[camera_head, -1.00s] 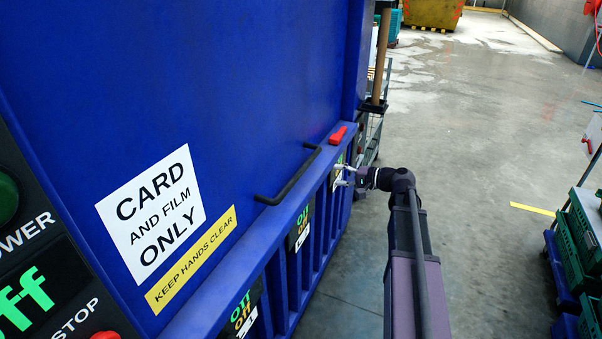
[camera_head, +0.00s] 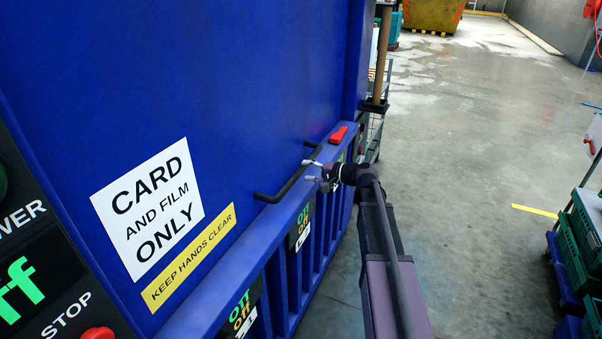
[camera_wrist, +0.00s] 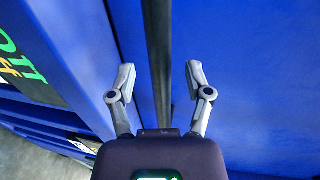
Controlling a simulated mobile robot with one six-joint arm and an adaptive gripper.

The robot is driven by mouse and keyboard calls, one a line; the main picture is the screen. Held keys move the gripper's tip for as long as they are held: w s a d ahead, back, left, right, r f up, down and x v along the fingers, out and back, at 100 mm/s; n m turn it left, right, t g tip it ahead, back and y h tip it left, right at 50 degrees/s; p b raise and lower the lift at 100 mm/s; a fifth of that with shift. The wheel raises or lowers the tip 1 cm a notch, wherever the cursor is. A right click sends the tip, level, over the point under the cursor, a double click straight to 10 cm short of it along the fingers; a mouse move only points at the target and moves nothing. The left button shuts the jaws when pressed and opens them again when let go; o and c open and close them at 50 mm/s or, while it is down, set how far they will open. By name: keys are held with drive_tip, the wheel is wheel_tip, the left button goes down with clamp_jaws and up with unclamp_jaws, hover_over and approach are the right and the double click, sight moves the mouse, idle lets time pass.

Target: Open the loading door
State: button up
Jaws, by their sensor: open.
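The loading door (camera_head: 250,70) is a large blue panel with a white "CARD AND FILM ONLY" sign, and it looks shut. Its black bar handle (camera_head: 285,181) runs along its lower edge. My gripper (camera_head: 307,170) is open at the handle's far end, in front of the door. In the wrist view my two fingers (camera_wrist: 160,78) are spread, with the dark handle bar (camera_wrist: 158,50) running between them. The fingers look apart from the bar on both sides. A red latch-like piece (camera_head: 338,135) sits on the blue ledge just beyond the handle.
A control panel (camera_head: 45,270) with a green "off" display and a red stop button is at lower left. A post with a wooden shaft (camera_head: 381,55) stands beyond the door. Green crates (camera_head: 585,240) stand at right. The floor between is clear.

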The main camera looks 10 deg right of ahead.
drive_tip(key=shift+x, duration=1.4)
clamp_jaws()
